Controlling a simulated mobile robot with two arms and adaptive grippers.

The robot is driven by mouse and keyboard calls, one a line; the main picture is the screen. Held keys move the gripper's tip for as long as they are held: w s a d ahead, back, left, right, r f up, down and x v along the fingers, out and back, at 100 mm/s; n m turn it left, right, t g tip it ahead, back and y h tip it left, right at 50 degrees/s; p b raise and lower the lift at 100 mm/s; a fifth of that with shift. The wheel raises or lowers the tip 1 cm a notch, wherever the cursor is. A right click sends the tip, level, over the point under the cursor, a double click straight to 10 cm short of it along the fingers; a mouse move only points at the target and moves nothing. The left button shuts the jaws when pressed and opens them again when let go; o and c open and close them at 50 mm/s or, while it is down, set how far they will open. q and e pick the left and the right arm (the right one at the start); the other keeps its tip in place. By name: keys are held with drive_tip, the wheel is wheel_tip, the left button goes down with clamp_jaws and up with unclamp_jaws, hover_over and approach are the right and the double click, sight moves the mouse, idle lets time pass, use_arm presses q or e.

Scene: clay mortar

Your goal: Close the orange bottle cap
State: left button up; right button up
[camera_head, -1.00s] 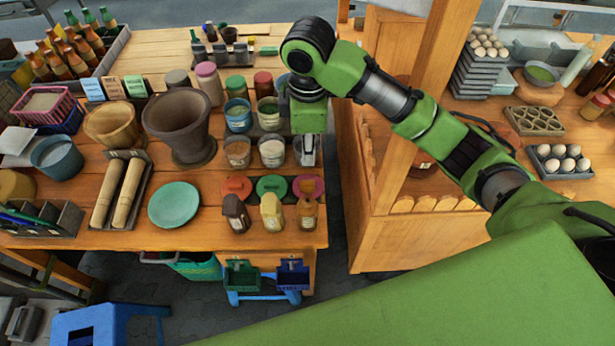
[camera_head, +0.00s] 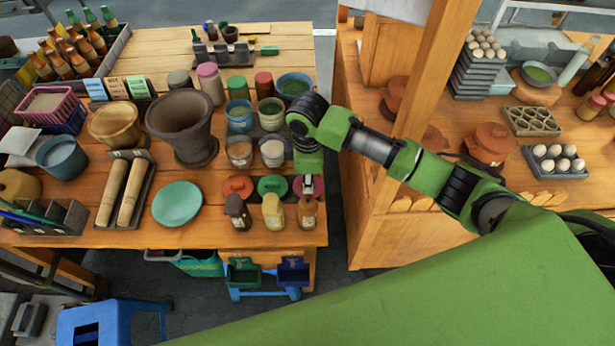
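A small orange-brown bottle (camera_head: 308,215) stands at the right end of a row of three bottles near the front right corner of the wooden table. The state of its cap is too small to make out. My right gripper (camera_head: 306,188) points down just behind this bottle's top, over a pink disc (camera_head: 297,184) that it partly hides. Whether its fingers are open or shut, or touch the bottle, I cannot tell. My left gripper is not in view.
A yellow bottle (camera_head: 272,213) and a dark brown bottle (camera_head: 237,213) stand to the left. Behind them lie a green disc (camera_head: 271,186) and a red-orange disc (camera_head: 237,187). Jars, a large mortar (camera_head: 182,123) and a teal plate (camera_head: 178,205) crowd the table.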

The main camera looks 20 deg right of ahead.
clamp_jaws()
